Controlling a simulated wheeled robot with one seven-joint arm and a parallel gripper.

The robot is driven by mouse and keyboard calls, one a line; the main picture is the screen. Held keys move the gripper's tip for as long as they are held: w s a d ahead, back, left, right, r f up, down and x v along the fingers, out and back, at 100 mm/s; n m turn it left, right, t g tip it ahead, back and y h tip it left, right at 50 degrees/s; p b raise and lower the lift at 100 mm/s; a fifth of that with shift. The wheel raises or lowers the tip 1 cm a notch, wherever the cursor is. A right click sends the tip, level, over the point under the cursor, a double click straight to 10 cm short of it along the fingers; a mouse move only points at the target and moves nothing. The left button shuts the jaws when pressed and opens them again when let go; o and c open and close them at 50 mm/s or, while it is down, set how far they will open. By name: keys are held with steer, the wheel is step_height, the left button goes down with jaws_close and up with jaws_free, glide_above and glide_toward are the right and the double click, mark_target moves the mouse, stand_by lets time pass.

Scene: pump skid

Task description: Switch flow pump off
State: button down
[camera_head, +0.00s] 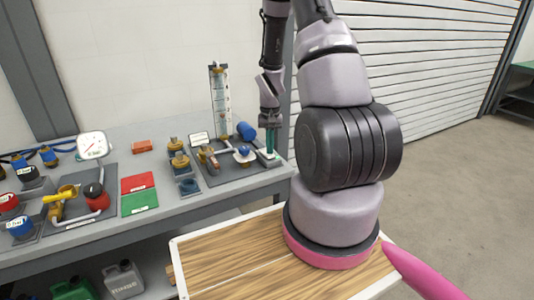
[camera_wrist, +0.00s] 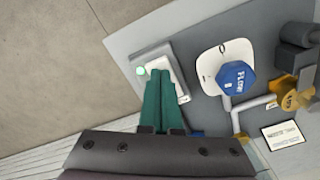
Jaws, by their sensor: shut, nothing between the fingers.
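A pale switch box (camera_wrist: 176,74) with a lit green lamp (camera_wrist: 140,71) sits at the bench edge. It also shows in the head view (camera_head: 270,158), at the right end of the bench. My gripper (camera_wrist: 160,76) has green fingers closed together with nothing between them. Its tips are over the box, beside the lamp, and hide part of the box's face. I cannot tell whether they touch it. In the head view, my gripper (camera_head: 270,150) points down at the box. A blue knob marked FLOW (camera_wrist: 236,77) stands on a white plate beside the box.
Brass fittings (camera_wrist: 292,98) and a label card (camera_wrist: 283,135) lie beyond the knob. Red (camera_head: 137,183) and green (camera_head: 139,202) mats lie left. Open floor is at right.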

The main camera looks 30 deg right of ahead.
steer(key=shift+f, duration=0.45)
steer(key=shift+r, duration=3.5)
steer(key=s+a+r+t, duration=0.2)
steer(key=a+r, duration=0.1)
steer(key=r, duration=0.7)
steer(key=s+a+r+t, duration=0.1)
steer(key=s+a+r, duration=0.25)
steer(key=r, duration=0.75)
steer(key=s+a+r+n+t+y, duration=0.1)
steer(key=s+a+r+t+y, duration=0.1)
steer(key=s+a+r+t, duration=0.2)
steer(key=s+a+r, duration=0.3)
steer(key=s+r, duration=0.5)
steer(key=s, duration=0.2)
steer(key=shift+r, duration=0.15)
